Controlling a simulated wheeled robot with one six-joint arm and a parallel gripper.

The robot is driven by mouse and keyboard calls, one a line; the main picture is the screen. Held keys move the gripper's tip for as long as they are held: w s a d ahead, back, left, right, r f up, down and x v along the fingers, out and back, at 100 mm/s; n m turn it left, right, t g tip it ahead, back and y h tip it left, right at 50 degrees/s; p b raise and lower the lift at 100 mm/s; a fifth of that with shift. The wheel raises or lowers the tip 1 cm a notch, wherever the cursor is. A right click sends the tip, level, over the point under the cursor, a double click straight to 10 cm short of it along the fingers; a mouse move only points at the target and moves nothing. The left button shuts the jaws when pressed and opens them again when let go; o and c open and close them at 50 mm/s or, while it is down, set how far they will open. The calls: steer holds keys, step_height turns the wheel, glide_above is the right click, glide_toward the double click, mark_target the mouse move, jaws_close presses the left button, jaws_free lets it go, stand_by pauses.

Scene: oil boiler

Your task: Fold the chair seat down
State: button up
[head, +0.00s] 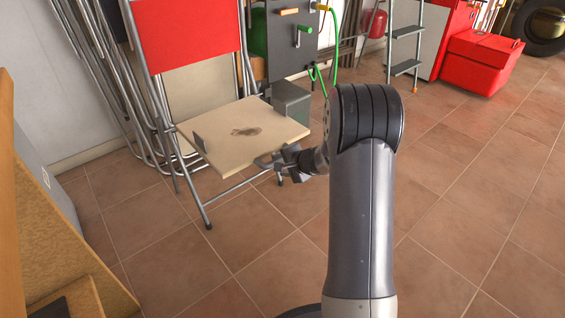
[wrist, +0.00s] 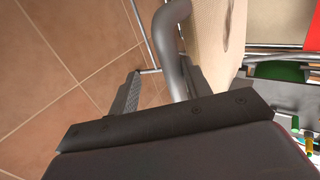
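The folding chair has a grey tubular metal frame, a red back (head: 187,35) and a pale wooden seat (head: 225,118) with a dark stain. In the head view the seat lies about level, sticking out toward me. My gripper (head: 270,172) is at the seat's front right corner. In the wrist view the fingers of my gripper (wrist: 160,88) are apart. A bent grey tube (wrist: 172,45) of the chair runs between them, closer to the right finger, with a gap to the left one. The seat edge (wrist: 207,45) is just right of that finger. Contact cannot be told.
Several folded metal chairs (head: 85,60) lean on the wall behind. A grey cabinet (head: 290,45) with green hoses stands behind the chair. A wooden piece (head: 50,220) is at lower left. A red toolbox (head: 483,62) and stepladder (head: 405,40) stand at the back right. The tiled floor (head: 470,190) is clear at right.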

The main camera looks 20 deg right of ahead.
stand_by(0.3)
steer(key=p+v, duration=0.3)
steer(key=v, duration=0.8)
steer(key=shift+w+f, duration=0.1)
steer(key=b+x, duration=0.1)
steer(key=x, duration=0.5)
steer(key=r+b+x, duration=0.1)
steer(key=x, duration=0.3)
steer(key=shift+w+a+f+b, duration=0.1)
steer(key=shift+w+a+b, duration=0.05)
steer(key=shift+w+b, duration=0.2)
steer(key=shift+f, duration=0.1)
